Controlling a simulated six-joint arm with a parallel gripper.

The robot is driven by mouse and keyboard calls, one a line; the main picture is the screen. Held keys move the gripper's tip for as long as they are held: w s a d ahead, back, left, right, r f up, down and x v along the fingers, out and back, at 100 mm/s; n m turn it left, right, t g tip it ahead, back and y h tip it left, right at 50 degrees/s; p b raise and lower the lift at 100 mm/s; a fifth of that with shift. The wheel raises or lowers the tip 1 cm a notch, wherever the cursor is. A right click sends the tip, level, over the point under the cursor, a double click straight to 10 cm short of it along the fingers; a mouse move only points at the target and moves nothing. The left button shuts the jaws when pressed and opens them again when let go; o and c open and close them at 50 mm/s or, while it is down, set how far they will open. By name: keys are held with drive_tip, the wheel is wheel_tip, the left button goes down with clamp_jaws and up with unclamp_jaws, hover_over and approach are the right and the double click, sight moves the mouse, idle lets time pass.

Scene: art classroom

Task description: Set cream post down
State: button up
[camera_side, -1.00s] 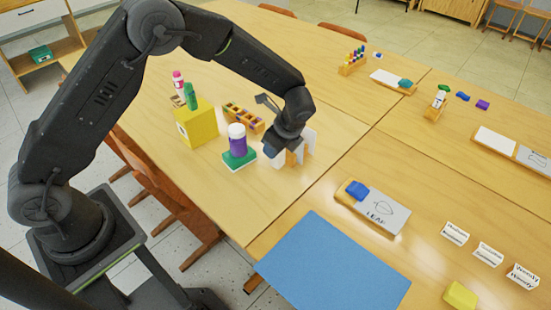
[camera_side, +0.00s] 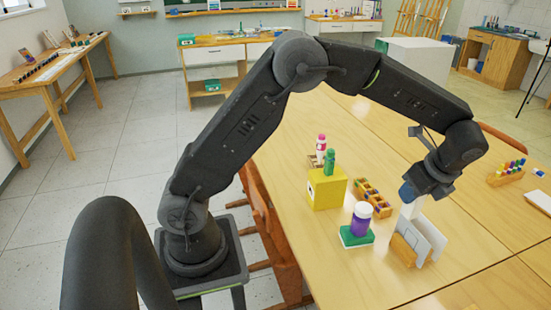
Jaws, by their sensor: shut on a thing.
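My gripper (camera_side: 408,193) hangs over the table at the right, pointing down. It is shut on a pale piece (camera_side: 411,208), which looks like the cream post. Only a short part of the post shows below the fingers. Its lower end is hidden behind or within a wooden holder with upright white and grey panels (camera_side: 428,236). I cannot tell whether the post touches the holder or the table.
Left of the gripper, a purple jar with a white lid (camera_side: 361,221) stands on a green-and-white block (camera_side: 356,237). Behind are a wooden tray of coloured pieces (camera_side: 372,197) and a yellow box (camera_side: 326,188) bearing a green bottle (camera_side: 329,162). Bare tabletop (camera_side: 345,275) lies in front.

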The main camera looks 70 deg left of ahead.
drive_tip(key=w+a, duration=0.2)
drive_tip(key=a, duration=1.3)
drive_tip(key=w+a, duration=0.3)
drive_tip(key=a, duration=1.3)
drive_tip(key=s+a, duration=0.6)
drive_tip(key=a, duration=0.4)
drive_tip(key=s+a+m, duration=0.1)
drive_tip(key=s+a, duration=0.5)
drive_tip(key=a, duration=0.5)
drive_tip(key=s+a, duration=0.5)
drive_tip(key=a, duration=0.5)
drive_tip(key=f, duration=2)
drive_tip(key=shift+s+a+f, duration=0.15)
drive_tip(key=shift+s+f, duration=0.25)
drive_tip(key=shift+f, duration=0.15)
drive_tip(key=o, duration=0.9)
drive_tip(key=shift+o, duration=0.2)
